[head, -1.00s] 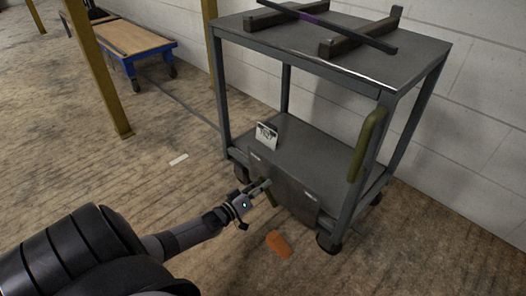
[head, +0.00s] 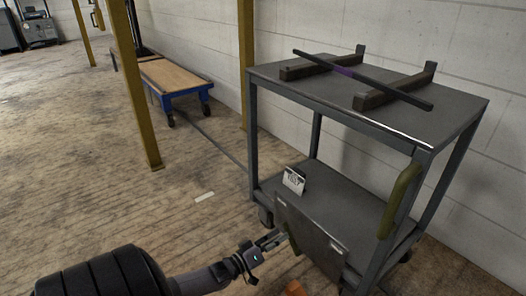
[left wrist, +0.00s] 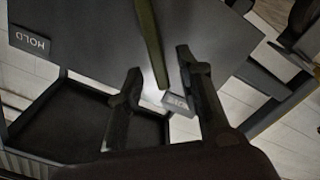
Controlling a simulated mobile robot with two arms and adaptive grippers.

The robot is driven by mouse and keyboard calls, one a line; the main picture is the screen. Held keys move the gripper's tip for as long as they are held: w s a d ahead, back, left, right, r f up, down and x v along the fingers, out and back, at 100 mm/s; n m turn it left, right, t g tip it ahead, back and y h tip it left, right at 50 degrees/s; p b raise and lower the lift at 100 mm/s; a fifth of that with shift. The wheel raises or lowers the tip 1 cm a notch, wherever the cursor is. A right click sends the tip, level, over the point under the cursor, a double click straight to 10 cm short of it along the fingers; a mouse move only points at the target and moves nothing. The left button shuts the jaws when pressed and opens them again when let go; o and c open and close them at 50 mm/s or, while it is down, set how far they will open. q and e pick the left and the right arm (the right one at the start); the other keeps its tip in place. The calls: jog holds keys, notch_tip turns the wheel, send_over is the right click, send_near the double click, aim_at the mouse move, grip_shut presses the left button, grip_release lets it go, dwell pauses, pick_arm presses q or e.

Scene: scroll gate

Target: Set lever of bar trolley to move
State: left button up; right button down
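The bar trolley (head: 345,100) is a grey two-shelf cart. A dark panel (head: 315,240) hangs on the side of its lower shelf, with a small pale label near each upper corner. A green lever (head: 293,238) is on this panel; it also shows in the left wrist view (left wrist: 149,40). There, the HOLD label (left wrist: 30,42) is at the left, and another label (left wrist: 178,102), partly covered by a finger, is near the lever's end. My left gripper (head: 279,238) is open at the lever, its fingertips (left wrist: 158,62) on either side of it. Contact cannot be told. My right gripper is out of view.
A dark bar (head: 365,78) rests on two supports on the top shelf. A green handle (head: 400,200) stands at the trolley's right. A white card (head: 294,180) stands on the lower shelf. A blue cart (head: 178,82) and yellow posts (head: 135,90) are left; floor between is open.

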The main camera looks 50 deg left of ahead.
pick_arm(q)
jog(key=s, duration=0.8)
jog(key=shift+a, duration=0.3)
